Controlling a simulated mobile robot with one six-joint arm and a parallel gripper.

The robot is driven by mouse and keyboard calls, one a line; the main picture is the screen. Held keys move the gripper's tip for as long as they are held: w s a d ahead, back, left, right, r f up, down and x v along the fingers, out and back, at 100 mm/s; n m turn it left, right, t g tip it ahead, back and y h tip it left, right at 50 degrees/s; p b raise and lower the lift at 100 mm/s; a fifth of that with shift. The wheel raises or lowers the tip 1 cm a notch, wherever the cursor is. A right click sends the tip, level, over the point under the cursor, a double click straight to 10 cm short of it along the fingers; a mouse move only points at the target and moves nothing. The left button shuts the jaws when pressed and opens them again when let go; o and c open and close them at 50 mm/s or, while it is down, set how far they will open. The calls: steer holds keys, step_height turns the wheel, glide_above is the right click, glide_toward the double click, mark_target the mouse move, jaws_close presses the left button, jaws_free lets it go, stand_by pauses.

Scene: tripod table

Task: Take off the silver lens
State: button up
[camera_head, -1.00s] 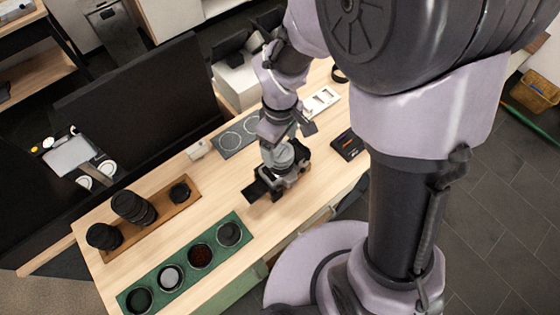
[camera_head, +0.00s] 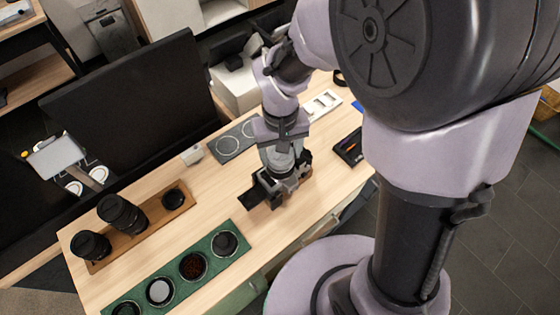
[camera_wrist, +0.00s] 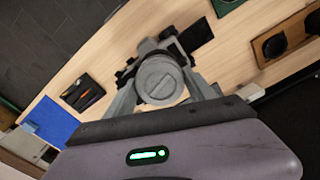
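The silver lens (camera_wrist: 160,80) is on the black camera (camera_head: 270,190), which stands on the wooden table with its side screen folded out. In the wrist view the camera body (camera_wrist: 152,50) shows behind the lens, and the round lens end faces me. My gripper (camera_wrist: 162,88) is open, with one grey finger on each side of the lens. Small gaps seem to remain between fingers and lens, though contact is hard to judge. In the head view my gripper (camera_head: 280,172) is right over the camera and hides most of the lens.
A green mat (camera_head: 215,262) with several round recesses and a wooden tray (camera_head: 148,232) with black lenses lie left of the camera. A grey plate (camera_head: 226,146) with two rings lies behind. A black tray (camera_head: 349,148) lies at right. A large black screen (camera_head: 130,100) stands behind.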

steer(key=shift+c, duration=1.2)
steer(key=shift+r+n+p, duration=0.1)
steer(key=shift+n+p, duration=0.2)
steer(key=shift+n, duration=1.2)
steer(key=shift+n+p, duration=0.5)
steer(key=shift+n, duration=0.2)
steer(key=shift+r+p, duration=2.6)
steer(key=shift+r, duration=0.45)
